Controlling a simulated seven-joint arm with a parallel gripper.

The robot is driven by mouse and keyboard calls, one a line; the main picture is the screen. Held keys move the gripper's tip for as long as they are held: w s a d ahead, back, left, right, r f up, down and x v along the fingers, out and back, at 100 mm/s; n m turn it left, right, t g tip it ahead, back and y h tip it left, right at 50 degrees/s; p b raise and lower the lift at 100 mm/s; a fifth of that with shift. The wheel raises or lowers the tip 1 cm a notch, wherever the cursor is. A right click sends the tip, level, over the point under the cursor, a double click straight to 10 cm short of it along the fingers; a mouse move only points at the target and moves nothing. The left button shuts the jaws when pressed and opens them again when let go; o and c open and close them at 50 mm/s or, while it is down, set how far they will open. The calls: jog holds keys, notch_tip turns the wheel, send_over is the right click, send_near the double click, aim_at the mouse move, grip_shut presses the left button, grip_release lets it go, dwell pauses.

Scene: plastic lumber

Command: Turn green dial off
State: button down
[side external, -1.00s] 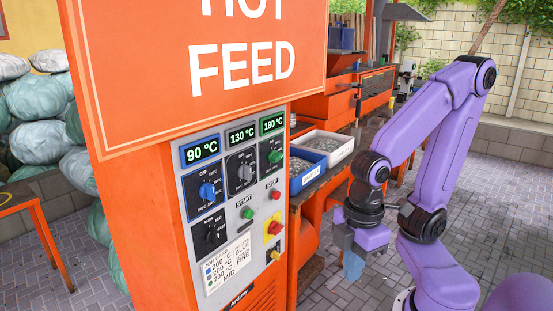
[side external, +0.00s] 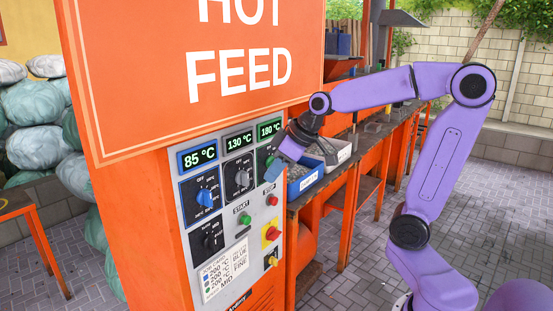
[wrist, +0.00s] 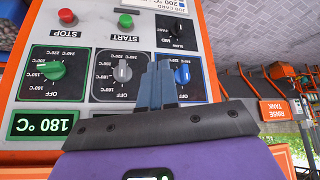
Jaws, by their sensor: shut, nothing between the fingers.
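The green dial (wrist: 52,71) is on the panel under the 180 °C display, upper right of the control panel in the side view, where it is partly hidden (side external: 270,161). In the upside-down wrist view it is at the left and unobstructed; its exact pointer setting is hard to read. My gripper (side external: 273,172) is shut and empty, with blue-grey fingers close to the panel near the green dial. In the wrist view the fingers (wrist: 157,68) appear between the grey and blue dials, well right of the green dial. Contact cannot be told.
The grey dial (wrist: 122,74) and blue dial (side external: 205,196) share the panel. Below are a black selector (side external: 212,239), green START button (side external: 245,219), red STOP button (side external: 271,200) and red-yellow switch (side external: 271,233). Bins (side external: 305,181) stand on a bench right of the cabinet.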

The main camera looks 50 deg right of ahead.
jog(key=w+d+r+m+t+h, duration=0.1)
jog(key=w+d+r+m+h, duration=0.15)
jog(key=d, duration=0.45)
jog(key=w+d+r+m+t+h, duration=0.1)
jog(key=w+d+r+t, duration=0.1)
jog(key=d+r, duration=0.35)
send_near(270, 164)
jog(key=w+f, duration=0.2)
jog(key=w, duration=0.2)
jog(key=shift+w+d+f, duration=0.1)
jog(key=shift+d+f, duration=0.1)
jog(key=shift+f, duration=0.3)
jog(key=shift+w+d+f, duration=0.1)
jog(key=shift+d+f, duration=0.1)
jog(key=shift+f, duration=0.25)
